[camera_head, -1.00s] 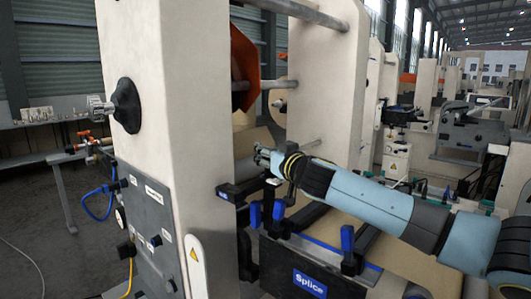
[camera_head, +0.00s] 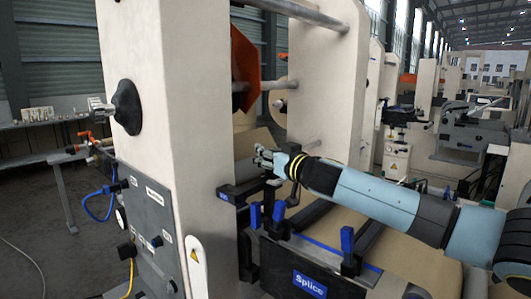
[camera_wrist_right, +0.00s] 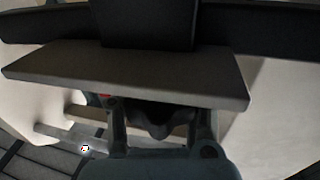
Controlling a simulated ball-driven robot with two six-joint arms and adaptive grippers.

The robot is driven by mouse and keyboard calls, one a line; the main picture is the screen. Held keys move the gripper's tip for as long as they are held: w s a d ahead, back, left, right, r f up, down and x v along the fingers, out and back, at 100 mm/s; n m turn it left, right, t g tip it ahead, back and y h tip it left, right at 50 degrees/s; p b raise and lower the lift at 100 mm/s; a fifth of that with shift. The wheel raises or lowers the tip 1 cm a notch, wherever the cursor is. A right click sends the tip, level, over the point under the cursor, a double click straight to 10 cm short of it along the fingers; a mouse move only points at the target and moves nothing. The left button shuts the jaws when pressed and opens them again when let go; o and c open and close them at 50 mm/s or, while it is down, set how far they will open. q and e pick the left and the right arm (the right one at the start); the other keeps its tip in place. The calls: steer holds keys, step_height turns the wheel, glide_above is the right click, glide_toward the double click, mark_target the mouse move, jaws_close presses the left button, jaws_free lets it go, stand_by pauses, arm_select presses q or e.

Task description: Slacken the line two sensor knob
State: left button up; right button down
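My right gripper (camera_head: 262,158) reaches in from the right over the near side of the machine, beside a black bracket with a blue label (camera_head: 226,197). In the right wrist view its two fingers (camera_wrist_right: 160,130) stand apart. A dark lobed knob (camera_wrist_right: 160,119) shows between them, under the edge of a pale plate (camera_wrist_right: 130,78). I cannot tell whether the fingers touch it. The knob is not clear in the head view, and I can read no line number on it. My left gripper is not in view.
A tall cream machine post (camera_head: 168,120) stands left of my right gripper. Blue-handled clamps (camera_head: 347,240) and a Splice sign (camera_head: 309,284) are below my arm. A steel bar (camera_head: 300,12) crosses above. A workbench (camera_head: 50,135) stands far left.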

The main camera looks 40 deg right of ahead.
mark_target(265, 158)
steer(key=shift+s+a+f+n+g+y+b, duration=0.1)
steer(key=shift+s+a+n+g+y+b, duration=0.45)
steer(key=shift+n+g+y+b, duration=2.2)
steer(key=shift+s+a+f+n+g+y+b, duration=0.1)
steer(key=shift+s+a+n+g+y+b, duration=0.45)
steer(key=shift+n+g+y+b, duration=2.15)
steer(key=shift+s+a+f+n+g+y+b, duration=0.2)
steer(key=shift+a+n+g+y+b, duration=0.95)
steer(key=shift+n+y+b, duration=2.85)
steer(key=shift+d+r+m+g+y+b, duration=0.1)
steer(key=shift+d+m+g+y+b, duration=0.25)
steer(key=shift+m+y+b, duration=0.5)
steer(key=c, duration=1)
jaws_free()
steer(key=shift+s+b, duration=0.1)
steer(key=shift+b, duration=0.2)
steer(key=shift+c, duration=0.2)
steer(key=shift+o, duration=1.1)
steer(key=shift+d, duration=0.15)
steer(key=shift+r, duration=0.15)
